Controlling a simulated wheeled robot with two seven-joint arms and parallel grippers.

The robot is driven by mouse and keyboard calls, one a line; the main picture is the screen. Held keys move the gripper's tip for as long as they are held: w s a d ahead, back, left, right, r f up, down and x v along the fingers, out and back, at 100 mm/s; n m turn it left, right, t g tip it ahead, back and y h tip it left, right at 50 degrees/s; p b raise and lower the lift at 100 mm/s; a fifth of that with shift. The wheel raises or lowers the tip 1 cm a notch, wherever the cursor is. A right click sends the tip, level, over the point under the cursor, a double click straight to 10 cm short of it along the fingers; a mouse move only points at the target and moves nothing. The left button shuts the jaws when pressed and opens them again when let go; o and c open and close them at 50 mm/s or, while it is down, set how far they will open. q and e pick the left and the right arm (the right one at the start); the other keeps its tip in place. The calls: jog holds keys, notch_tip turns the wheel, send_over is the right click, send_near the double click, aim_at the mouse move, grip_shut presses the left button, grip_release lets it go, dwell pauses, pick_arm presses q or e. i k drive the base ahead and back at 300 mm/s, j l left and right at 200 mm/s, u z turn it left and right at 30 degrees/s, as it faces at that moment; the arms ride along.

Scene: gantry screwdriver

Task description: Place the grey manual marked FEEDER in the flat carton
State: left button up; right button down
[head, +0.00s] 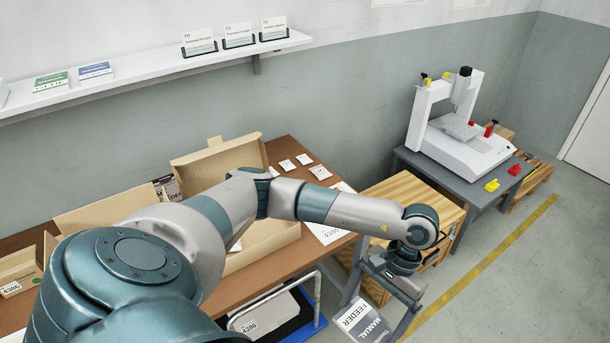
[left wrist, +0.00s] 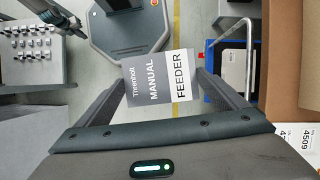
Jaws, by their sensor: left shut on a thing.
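The grey manual marked FEEDER (head: 362,324) hangs in my left gripper (head: 385,296), off the table's front right edge, above the floor. In the left wrist view the manual (left wrist: 160,78) sits between the two fingers of my left gripper (left wrist: 163,88), its white FEEDER band to the right. A flat, open carton (head: 285,238) lies on the brown table with its lid (head: 215,160) raised at the back. My left arm covers much of its inside. The manual is apart from it, to its right and front. My right gripper is out of view.
The brown table (head: 285,150) also holds small white packets (head: 303,159) and another carton (head: 105,212) at the left. A blue tray (head: 290,326) with a metal handle stands below its front edge. A wooden crate (head: 415,190) and a white gantry machine (head: 470,140) stand right.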

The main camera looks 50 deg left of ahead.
aim_at(268, 226)
jog(key=i+l, duration=0.1)
jog(key=i, duration=0.25)
jog(key=i+u, duration=0.1)
jog(key=i, duration=0.2)
jog(key=i+u, duration=0.2)
jog(key=u, duration=0.15)
jog(key=i+u, duration=0.15)
jog(key=u, duration=0.2)
jog(key=i+l+u, duration=0.15)
jog(key=u, duration=0.25)
jog(key=i+u, duration=0.2)
jog(key=u, duration=0.25)
jog(key=i+l+u, duration=0.15)
jog(key=u, duration=0.25)
jog(key=i+l+u, duration=0.15)
jog(key=u, duration=0.3)
jog(key=i+l+u, duration=0.15)
jog(key=u, duration=0.15)
jog(key=i+l+u, duration=0.15)
jog(key=u, duration=0.15)
jog(key=l, duration=0.1)
